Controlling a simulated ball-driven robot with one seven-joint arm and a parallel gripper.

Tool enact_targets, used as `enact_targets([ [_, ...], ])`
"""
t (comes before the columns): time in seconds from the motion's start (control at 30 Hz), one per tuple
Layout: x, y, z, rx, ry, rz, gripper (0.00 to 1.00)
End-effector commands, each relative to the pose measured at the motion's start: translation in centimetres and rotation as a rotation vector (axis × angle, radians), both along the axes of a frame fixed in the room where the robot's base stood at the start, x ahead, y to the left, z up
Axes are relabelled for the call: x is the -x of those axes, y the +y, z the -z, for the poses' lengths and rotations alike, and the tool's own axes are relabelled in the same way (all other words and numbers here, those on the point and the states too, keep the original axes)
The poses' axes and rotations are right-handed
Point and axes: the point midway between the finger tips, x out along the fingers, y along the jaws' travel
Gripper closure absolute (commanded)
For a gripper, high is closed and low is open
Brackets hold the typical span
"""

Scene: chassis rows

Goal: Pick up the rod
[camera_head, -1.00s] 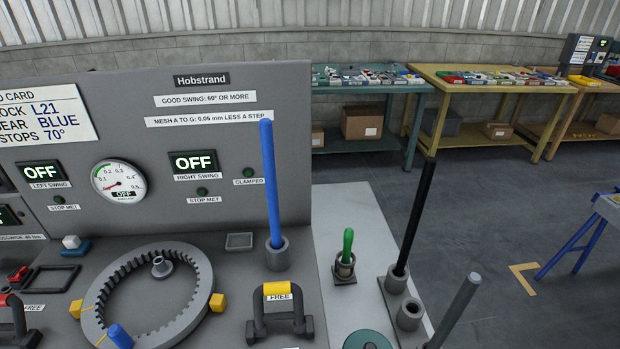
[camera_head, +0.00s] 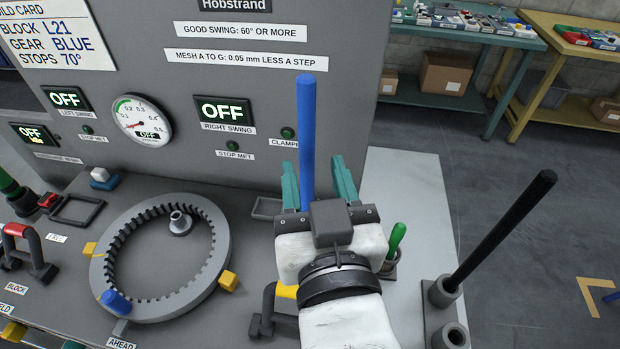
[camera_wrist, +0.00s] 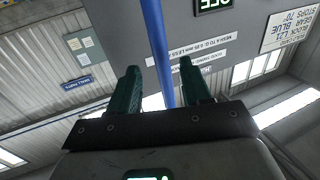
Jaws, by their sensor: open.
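A tall blue rod (camera_head: 306,130) stands upright in front of the grey panel. Its lower end is hidden behind my gripper. My gripper (camera_head: 313,166) is open, with one green finger to each side of the rod in the head view. The wrist view also shows the blue rod (camera_wrist: 158,50) passing between the two open fingers (camera_wrist: 160,68). Nothing is gripped, and I cannot tell how far the rod lies between the fingers in depth. A black rod (camera_head: 505,225) stands tilted in a grey socket at the right.
A large toothed ring (camera_head: 100,275) lies on the bench to the left. A yellow-topped clamp handle (camera_head: 268,305) is partly hidden beside my wrist. A green-handled piece (camera_head: 396,240) stands close to the right of my gripper. An empty-looking socket (camera_head: 451,337) is at lower right.

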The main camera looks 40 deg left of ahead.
Motion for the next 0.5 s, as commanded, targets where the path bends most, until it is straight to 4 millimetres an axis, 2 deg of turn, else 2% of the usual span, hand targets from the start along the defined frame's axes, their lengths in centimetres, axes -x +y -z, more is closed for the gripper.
enact_targets([
  [0.17, -0.8, 0.9, 0.0, 0.0, 0.001, 0.001, 0.52],
  [0.5, -3.4, 4.2, 0.5, 0.0, 0.0, 0.0, 0.52],
])
